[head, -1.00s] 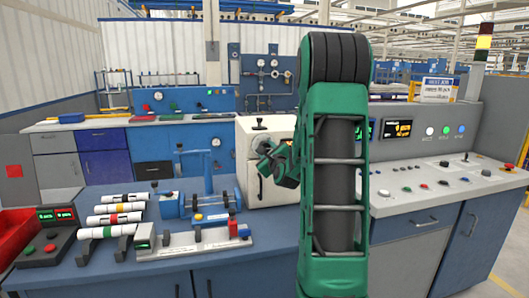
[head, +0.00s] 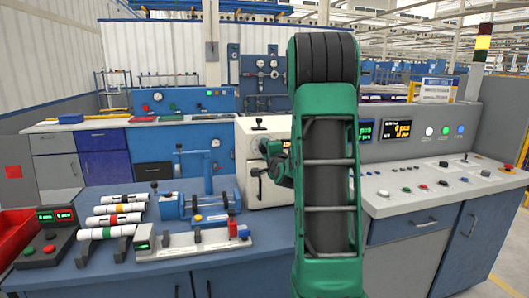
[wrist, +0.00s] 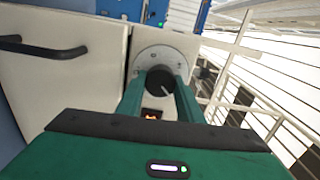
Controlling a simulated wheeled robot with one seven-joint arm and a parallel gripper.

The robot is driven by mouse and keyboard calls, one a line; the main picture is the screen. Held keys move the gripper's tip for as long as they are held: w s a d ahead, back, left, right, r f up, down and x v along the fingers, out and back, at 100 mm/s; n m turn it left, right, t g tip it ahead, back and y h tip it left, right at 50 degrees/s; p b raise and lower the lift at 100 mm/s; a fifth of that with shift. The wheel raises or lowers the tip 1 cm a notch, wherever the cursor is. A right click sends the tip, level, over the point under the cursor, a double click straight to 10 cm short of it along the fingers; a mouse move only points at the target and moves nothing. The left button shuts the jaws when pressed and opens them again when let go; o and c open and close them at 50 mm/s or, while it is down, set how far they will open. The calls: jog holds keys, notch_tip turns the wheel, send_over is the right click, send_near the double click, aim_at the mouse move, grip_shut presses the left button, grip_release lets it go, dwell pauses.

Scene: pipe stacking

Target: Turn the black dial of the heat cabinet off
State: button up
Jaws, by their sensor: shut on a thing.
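The heat cabinet (head: 246,190) is a cream box on the blue bench, partly hidden by my green arm in the head view. In the wrist view its front (wrist: 60,85) fills the left and middle. The black dial (wrist: 160,80) sits on a round grey plate and has a white pointer mark. My gripper (wrist: 161,88) has its two green fingers on either side of the dial and is shut on it. A small display with red-orange digits (wrist: 152,115) shows between the fingers below the dial. In the head view my gripper (head: 268,160) is at the cabinet's front; the dial is hidden there.
A black handle (wrist: 42,48) sticks out from the cabinet front. On the bench are a blue vise-like fixture (head: 200,200), several striped pipes (head: 115,220) and a control box (head: 48,235). A grey console (head: 430,195) with buttons stands at the right.

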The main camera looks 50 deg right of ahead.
jog(key=n, duration=1.3)
jog(key=shift+w+a+f+n, duration=0.1)
jog(key=shift+a+f+n, duration=0.05)
jog(key=shift+a+n, duration=0.2)
jog(key=n, duration=0.3)
jog(key=shift+n, duration=0.35)
jog(key=n, duration=0.3)
jog(key=shift+n, duration=0.3)
jog(key=n, duration=0.3)
jog(key=shift+w+a+n, duration=0.1)
jog(key=shift+n, duration=0.2)
jog(key=n, duration=0.4)
jog(key=shift+f, duration=0.1)
jog(key=shift+n, duration=2)
